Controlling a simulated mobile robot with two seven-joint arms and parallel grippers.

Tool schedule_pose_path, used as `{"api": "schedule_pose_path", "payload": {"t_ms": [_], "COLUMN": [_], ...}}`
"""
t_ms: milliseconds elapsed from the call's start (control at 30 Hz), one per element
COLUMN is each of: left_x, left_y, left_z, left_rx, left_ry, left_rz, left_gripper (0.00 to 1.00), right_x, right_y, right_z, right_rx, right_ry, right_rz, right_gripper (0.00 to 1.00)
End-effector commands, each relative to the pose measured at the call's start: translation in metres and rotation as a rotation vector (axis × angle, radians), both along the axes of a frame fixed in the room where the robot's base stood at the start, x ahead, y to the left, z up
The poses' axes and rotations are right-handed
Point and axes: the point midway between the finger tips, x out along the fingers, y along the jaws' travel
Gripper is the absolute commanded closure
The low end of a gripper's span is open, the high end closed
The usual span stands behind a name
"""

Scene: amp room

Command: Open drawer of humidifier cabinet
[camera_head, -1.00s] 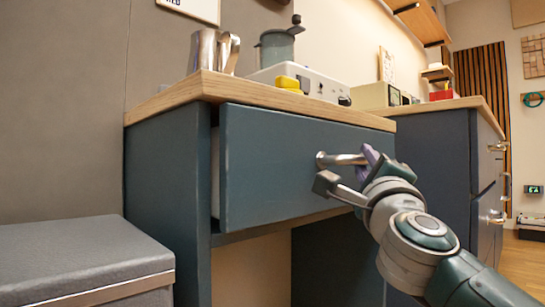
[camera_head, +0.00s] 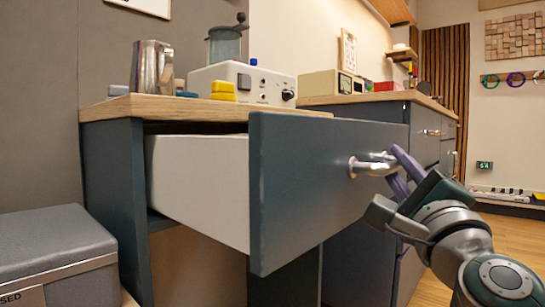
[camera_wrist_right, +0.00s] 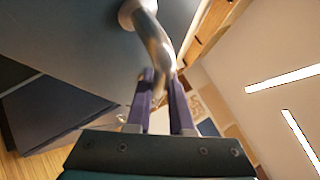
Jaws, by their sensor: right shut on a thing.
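The humidifier cabinet (camera_head: 115,185) is blue-grey with a wooden top, in the head view left of centre. Its drawer (camera_head: 315,185) stands well out, with the white side wall (camera_head: 200,185) showing behind the blue-grey front. The drawer's inside is hidden from this low angle. My right gripper (camera_head: 395,165) is shut on the metal bar handle (camera_head: 368,165) at the right part of the drawer front. The right wrist view shows the handle (camera_wrist_right: 155,40) between the purple fingers (camera_wrist_right: 163,95). My left gripper is not in view.
A white device (camera_head: 242,83), a metal jug (camera_head: 152,68) and a yellow object (camera_head: 222,90) stand on the cabinet top. A grey box (camera_head: 50,245) is at lower left. Another cabinet (camera_head: 425,125) stands behind at right. Wooden floor (camera_head: 515,235) is clear at right.

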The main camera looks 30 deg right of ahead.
Motion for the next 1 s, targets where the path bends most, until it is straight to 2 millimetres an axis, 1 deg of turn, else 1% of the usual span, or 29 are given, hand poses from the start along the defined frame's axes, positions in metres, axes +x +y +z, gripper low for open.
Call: {"api": "schedule_pose_path", "payload": {"t_ms": [467, 500, 600, 867, 1000], "left_x": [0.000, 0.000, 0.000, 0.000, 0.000], "left_y": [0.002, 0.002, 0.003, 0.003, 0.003], "left_z": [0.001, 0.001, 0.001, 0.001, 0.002], "left_rx": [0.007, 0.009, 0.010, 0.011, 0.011], "left_ry": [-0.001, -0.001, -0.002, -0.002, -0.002], "left_rz": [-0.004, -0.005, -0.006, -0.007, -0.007], "left_gripper": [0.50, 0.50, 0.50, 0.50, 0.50], "right_x": [-0.003, -0.003, -0.003, -0.004, -0.013], "right_y": [-0.001, -0.001, -0.001, 0.000, 0.005], "right_z": [0.000, 0.000, 0.000, -0.001, -0.007], "right_rx": [-0.002, -0.002, -0.001, 0.000, 0.001], "right_ry": [0.001, 0.001, 0.000, 0.002, 0.005], "right_rz": [0.002, 0.002, 0.002, 0.002, 0.002], "right_gripper": [1.00, 0.79, 0.68, 0.68, 0.68]}}
